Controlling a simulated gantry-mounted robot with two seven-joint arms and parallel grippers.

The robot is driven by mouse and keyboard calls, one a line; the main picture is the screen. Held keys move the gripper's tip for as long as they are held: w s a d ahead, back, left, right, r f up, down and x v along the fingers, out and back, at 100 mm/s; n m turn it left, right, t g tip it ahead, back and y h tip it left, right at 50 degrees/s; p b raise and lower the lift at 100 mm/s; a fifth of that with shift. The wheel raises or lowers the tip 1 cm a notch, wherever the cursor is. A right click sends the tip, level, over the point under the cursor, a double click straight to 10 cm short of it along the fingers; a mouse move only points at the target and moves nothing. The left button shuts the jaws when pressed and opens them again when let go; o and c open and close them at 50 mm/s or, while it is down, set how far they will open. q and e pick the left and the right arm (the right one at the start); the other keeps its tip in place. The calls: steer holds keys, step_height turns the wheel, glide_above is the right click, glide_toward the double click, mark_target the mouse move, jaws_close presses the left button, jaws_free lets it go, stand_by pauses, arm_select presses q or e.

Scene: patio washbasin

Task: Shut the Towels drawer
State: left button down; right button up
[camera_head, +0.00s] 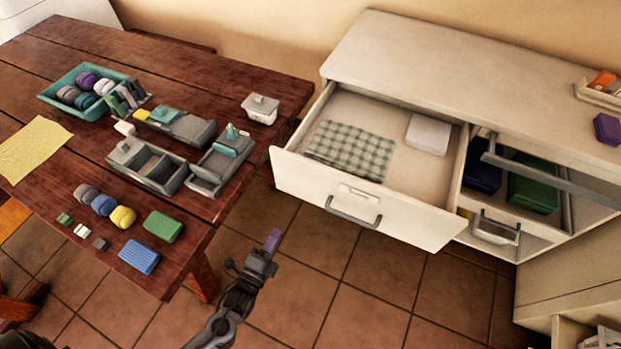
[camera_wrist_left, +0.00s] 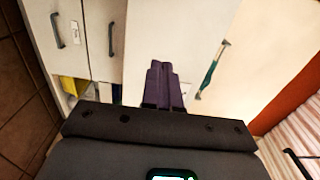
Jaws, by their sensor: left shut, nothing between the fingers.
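A wide white drawer (camera_head: 365,205) is pulled well out of the white cabinet (camera_head: 450,60) in the head view. A green checked cloth (camera_head: 352,150) and a pale folded cloth (camera_head: 428,134) lie in it. Its front has a grey bar handle (camera_head: 352,214) below a small label plate whose text I cannot read. My left gripper (camera_head: 273,240) is shut and empty, apart from the drawer, in front of and to the left of its handle. Its purple fingers (camera_wrist_left: 165,84) lie together in the left wrist view, with pale panels beyond. My right gripper is not in view.
A wooden table (camera_head: 200,75) stands left, holding a teal tray (camera_head: 50,98), grey organisers (camera_head: 150,168) and sponges (camera_head: 163,226). A smaller open compartment (camera_head: 515,185) is right of the drawer. Tiled floor (camera_head: 330,290) before the drawer is clear.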

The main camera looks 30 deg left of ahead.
arm_select(q)
step_height(320, 180, up, 2)
steer(key=p, duration=0.3)
steer(key=b, duration=0.2)
glide_toward(304, 182)
steer(key=w, duration=0.6)
steer(key=shift+w+a, duration=0.15)
steer(key=shift+w, duration=0.25)
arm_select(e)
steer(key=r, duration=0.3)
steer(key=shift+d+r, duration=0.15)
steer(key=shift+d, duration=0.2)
arm_select(q)
steer(key=shift+a, duration=0.1)
